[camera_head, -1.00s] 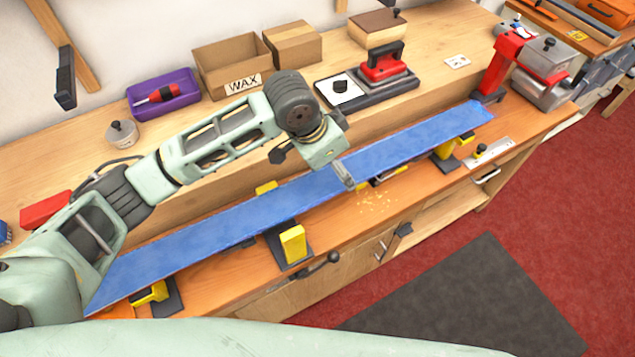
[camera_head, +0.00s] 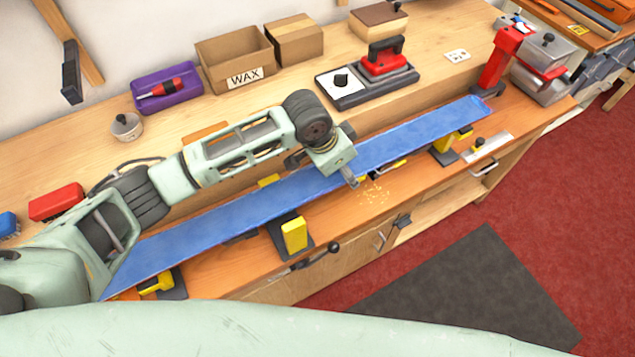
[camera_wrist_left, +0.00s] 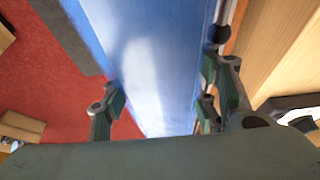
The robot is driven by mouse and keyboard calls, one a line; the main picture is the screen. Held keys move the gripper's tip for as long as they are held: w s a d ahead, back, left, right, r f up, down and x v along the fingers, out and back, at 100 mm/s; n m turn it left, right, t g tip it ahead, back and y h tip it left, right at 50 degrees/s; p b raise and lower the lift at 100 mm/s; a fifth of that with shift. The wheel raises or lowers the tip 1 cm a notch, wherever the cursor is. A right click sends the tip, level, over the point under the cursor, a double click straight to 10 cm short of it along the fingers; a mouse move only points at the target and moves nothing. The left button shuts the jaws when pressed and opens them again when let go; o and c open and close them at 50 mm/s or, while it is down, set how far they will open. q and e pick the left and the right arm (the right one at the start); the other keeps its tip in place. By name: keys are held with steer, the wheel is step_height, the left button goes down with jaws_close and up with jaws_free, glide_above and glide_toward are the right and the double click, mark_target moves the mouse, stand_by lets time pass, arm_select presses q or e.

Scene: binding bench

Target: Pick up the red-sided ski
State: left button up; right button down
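A long ski (camera_head: 235,212) with its blue face up lies along the bench on yellow-and-black supports. Its side colour cannot be made out. My left gripper (camera_head: 346,173) is over the ski's middle, with one finger at the near edge. In the left wrist view the blue ski (camera_wrist_left: 155,60) runs between the two open fingers of the left gripper (camera_wrist_left: 160,108), one beside each long edge. I cannot tell whether they touch it. The far finger is hidden in the head view. My right gripper is not in view.
Yellow-jawed vises (camera_head: 293,235) stand under and beside the ski. A red clamp or post (camera_head: 500,58) stands near its right end. A waxing iron (camera_head: 385,62), a WAX box (camera_head: 235,58) and a purple tray (camera_head: 168,90) sit on the rear shelf. A dark mat lies on the floor.

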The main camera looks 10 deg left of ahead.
arm_select(q)
steer(key=c, duration=0.3)
steer(key=shift+c, duration=1.3)
steer(key=shift+w+r, duration=0.1)
steer(key=shift+r, duration=0.1)
steer(key=shift+c, duration=0.4)
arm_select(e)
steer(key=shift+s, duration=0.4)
